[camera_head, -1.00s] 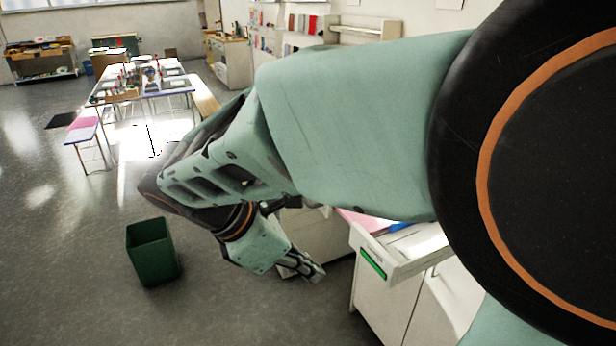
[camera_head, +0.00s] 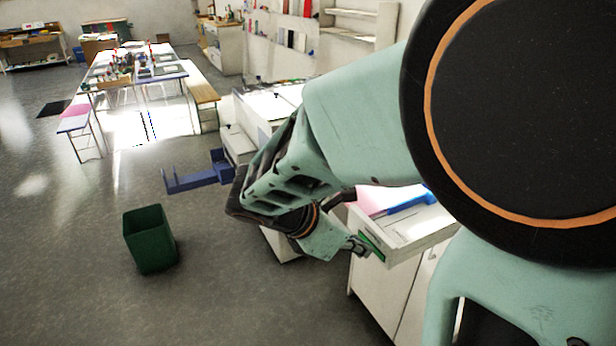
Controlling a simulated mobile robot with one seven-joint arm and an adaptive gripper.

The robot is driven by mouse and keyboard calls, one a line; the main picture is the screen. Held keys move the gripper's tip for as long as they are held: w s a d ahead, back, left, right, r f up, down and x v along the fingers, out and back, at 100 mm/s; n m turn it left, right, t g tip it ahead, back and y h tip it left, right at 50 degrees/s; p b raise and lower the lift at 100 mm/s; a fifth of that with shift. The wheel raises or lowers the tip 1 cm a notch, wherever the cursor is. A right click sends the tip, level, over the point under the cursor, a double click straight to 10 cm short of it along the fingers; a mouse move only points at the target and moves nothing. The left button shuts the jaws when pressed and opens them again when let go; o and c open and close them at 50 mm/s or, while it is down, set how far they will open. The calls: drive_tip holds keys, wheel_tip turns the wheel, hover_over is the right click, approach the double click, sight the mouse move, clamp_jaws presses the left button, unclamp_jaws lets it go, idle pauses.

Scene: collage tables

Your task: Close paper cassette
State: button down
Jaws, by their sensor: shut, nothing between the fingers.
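The paper cassette looks to be the white open tray (camera_head: 425,232) with a green strip (camera_head: 371,246) on its front, on top of a white cabinet (camera_head: 385,295) at the right. Pink paper (camera_head: 375,199) and a blue piece (camera_head: 410,205) show in or behind it. My gripper (camera_head: 362,247) is shut and empty, its fingertips right at the green strip. I cannot tell whether they touch it. My arm hides the back of the cassette and what it slides into.
A green bin (camera_head: 149,240) stands on the floor at left. A blue frame-like object (camera_head: 197,178) lies on the floor behind it. White furniture (camera_head: 262,107) stands beyond my arm. A long worktable (camera_head: 130,72) with benches is far back. The floor at front left is clear.

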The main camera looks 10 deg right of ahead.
drive_tip(key=shift+w+d, duration=0.2)
drive_tip(key=shift+d, duration=0.25)
drive_tip(key=shift+d, duration=0.1)
